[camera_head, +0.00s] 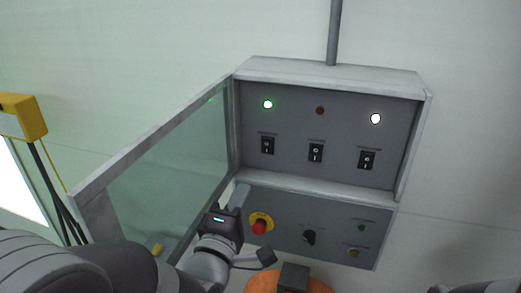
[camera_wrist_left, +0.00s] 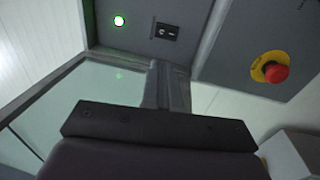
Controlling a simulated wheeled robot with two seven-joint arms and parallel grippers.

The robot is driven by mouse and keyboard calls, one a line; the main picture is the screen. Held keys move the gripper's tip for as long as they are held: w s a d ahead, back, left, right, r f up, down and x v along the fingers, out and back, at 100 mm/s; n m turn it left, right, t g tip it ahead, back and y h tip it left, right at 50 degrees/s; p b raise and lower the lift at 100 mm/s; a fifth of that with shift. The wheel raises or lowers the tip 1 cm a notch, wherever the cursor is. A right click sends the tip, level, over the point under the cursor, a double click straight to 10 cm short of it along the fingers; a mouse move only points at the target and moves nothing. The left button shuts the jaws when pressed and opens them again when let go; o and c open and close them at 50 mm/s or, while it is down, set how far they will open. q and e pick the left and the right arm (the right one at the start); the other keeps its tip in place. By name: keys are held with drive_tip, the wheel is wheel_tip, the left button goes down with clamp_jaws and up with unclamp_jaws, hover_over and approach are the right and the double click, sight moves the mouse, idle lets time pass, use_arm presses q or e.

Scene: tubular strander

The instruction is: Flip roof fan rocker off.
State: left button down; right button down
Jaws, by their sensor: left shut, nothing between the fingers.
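Three black rocker switches sit in a row in the grey control box: a left rocker (camera_head: 267,145), a middle rocker (camera_head: 315,152) and a right rocker (camera_head: 366,159). Their labels are too small to read, so I cannot tell which is the roof fan's. A lit green lamp (camera_head: 267,104), a dark red lamp (camera_head: 320,111) and a lit white lamp (camera_head: 375,118) sit above them. My left gripper (camera_head: 241,191) is shut and empty, below the left rocker near the box's lower left corner. One rocker (camera_wrist_left: 166,31) shows beyond its fingertips in the left wrist view.
The glazed door (camera_head: 165,165) stands open on the left, close to my left gripper. The lower panel carries a red emergency stop (camera_head: 260,226) on yellow, a black selector knob (camera_head: 309,237) and two small round fittings. A yellow part (camera_head: 24,117) with cables stands far left.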

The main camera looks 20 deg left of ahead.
sight(266, 144)
use_arm(q)
drive_tip(key=w+p, duration=0.2)
drive_tip(key=w, duration=0.2)
drive_tip(key=w+r+p, duration=0.1)
drive_tip(key=w, duration=0.4)
drive_tip(key=w+r+p, duration=0.1)
drive_tip(key=w+p, duration=0.1)
drive_tip(key=w, duration=0.2)
drive_tip(key=shift+w+d+p, duration=0.15)
drive_tip(key=shift+w+p, duration=0.1)
drive_tip(key=shift+p, duration=0.1)
drive_tip(key=shift+w+f, duration=0.1)
drive_tip(key=shift+w, duration=0.35)
